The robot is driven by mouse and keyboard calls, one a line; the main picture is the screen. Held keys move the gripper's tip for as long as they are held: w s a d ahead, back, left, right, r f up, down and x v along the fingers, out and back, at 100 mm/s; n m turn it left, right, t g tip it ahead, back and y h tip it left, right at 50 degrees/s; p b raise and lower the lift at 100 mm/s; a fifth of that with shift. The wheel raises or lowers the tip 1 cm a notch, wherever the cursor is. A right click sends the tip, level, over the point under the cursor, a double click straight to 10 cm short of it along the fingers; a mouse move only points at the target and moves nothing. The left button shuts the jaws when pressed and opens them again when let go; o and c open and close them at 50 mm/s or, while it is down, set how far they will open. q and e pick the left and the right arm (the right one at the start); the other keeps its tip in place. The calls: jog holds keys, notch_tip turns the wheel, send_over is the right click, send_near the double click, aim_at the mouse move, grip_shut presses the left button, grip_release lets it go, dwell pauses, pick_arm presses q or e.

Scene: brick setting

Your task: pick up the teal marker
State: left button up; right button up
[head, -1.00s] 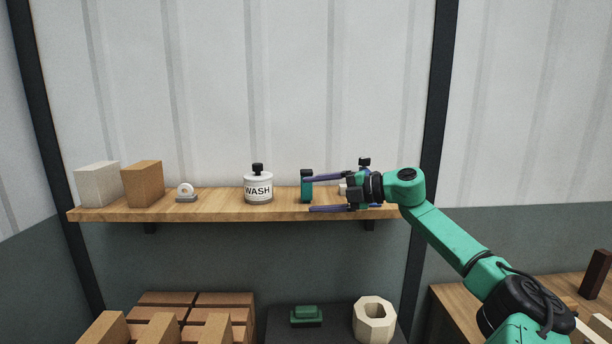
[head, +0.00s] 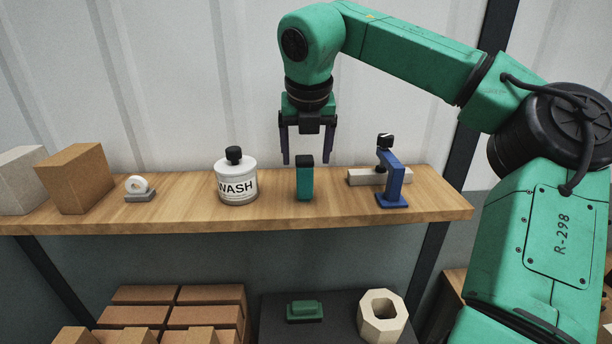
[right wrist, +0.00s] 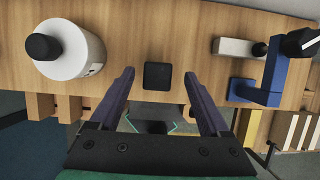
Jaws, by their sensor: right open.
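The teal marker (head: 304,182) stands upright on the wooden shelf, a teal block-like body with a dark cap. In the right wrist view only its dark square top (right wrist: 157,76) shows clearly, seen from above. My right gripper (head: 307,160) is open and points down over the marker, with one finger to each side in the picture. The right wrist view shows the marker top centred between the open fingers (right wrist: 159,74), with gaps on both sides and no contact visible. My left gripper is in neither view.
On the shelf (head: 430,208), a white WASH bottle (head: 237,182) stands left of the marker. A blue stand (head: 393,185) and a pale block (head: 362,177) are to its right. A tape roll (head: 138,187) and a brown block (head: 75,180) are farther left.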

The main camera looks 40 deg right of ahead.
aim_at(305, 170)
jog(key=p+x, duration=0.2)
jog(key=x, duration=0.1)
jog(key=p+x, duration=0.1)
jog(key=shift+w+a+f, duration=0.1)
jog(key=shift+w+f, duration=0.05)
jog(key=shift+w, duration=0.15)
jog(key=shift+f, duration=0.35)
jog(key=shift+s+f, duration=0.1)
jog(key=shift+f, duration=0.05)
grip_shut()
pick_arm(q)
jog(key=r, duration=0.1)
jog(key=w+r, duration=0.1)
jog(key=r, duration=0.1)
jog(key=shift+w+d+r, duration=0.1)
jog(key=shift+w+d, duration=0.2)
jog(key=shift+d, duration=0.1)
